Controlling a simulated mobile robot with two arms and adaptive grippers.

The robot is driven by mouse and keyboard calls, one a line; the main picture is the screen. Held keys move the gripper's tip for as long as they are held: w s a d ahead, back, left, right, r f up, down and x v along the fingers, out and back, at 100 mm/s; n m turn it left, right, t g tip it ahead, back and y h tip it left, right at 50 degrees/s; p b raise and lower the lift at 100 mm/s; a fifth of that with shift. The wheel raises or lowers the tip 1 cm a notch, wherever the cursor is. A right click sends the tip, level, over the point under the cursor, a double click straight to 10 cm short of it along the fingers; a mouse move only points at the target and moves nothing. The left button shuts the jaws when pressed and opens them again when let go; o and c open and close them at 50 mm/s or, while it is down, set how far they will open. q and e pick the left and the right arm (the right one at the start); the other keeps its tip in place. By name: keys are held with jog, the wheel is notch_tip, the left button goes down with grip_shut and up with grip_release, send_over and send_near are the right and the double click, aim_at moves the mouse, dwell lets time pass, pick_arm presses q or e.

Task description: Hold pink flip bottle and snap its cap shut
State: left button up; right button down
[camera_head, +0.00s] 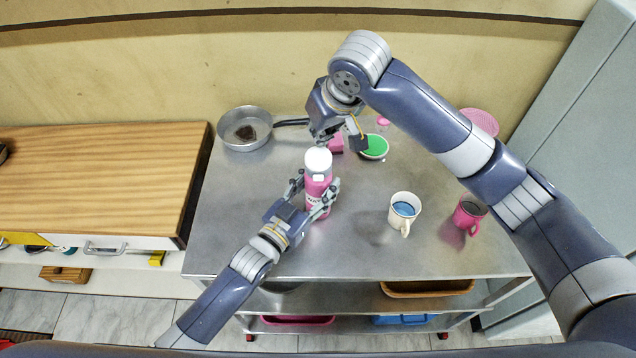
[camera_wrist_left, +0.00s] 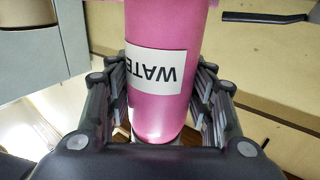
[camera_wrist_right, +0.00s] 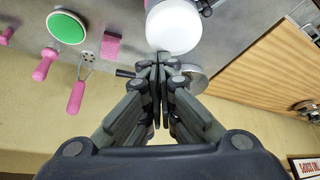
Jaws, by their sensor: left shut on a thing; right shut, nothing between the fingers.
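The pink bottle (camera_head: 317,190) stands upright on the metal table, with a white round cap (camera_head: 318,160) on top. My left gripper (camera_head: 321,201) is shut around its body. In the left wrist view the pink bottle (camera_wrist_left: 160,100) sits between the fingers, its "WATER" label upside down. My right gripper (camera_head: 323,142) is above and just behind the cap, shut and empty. In the right wrist view its closed fingertips (camera_wrist_right: 161,58) are beside the edge of the white cap (camera_wrist_right: 173,27); I cannot tell whether they touch. I cannot tell how far the lid is closed.
A metal pan (camera_head: 245,129) stands at the back left. A green disc (camera_head: 374,147) and a pink sponge (camera_head: 336,143) lie behind the bottle. A white mug (camera_head: 403,213) and a pink mug (camera_head: 469,214) stand to the right. The table's front left (camera_head: 230,225) is clear.

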aim_at(319, 155)
jog(key=shift+s+r, duration=0.1)
jog(key=shift+s, duration=0.35)
jog(key=shift+s+f, duration=0.4)
jog(key=shift+s, duration=0.35)
jog(key=shift+s+f, duration=0.35)
jog(key=shift+s, duration=0.45)
jog(key=shift+d+f, duration=0.1)
jog(key=shift+r, duration=0.65)
jog(key=shift+w+r, duration=0.2)
jog(key=shift+r, duration=0.35)
jog(key=shift+w+r, duration=0.2)
jog(key=shift+r, duration=2.4)
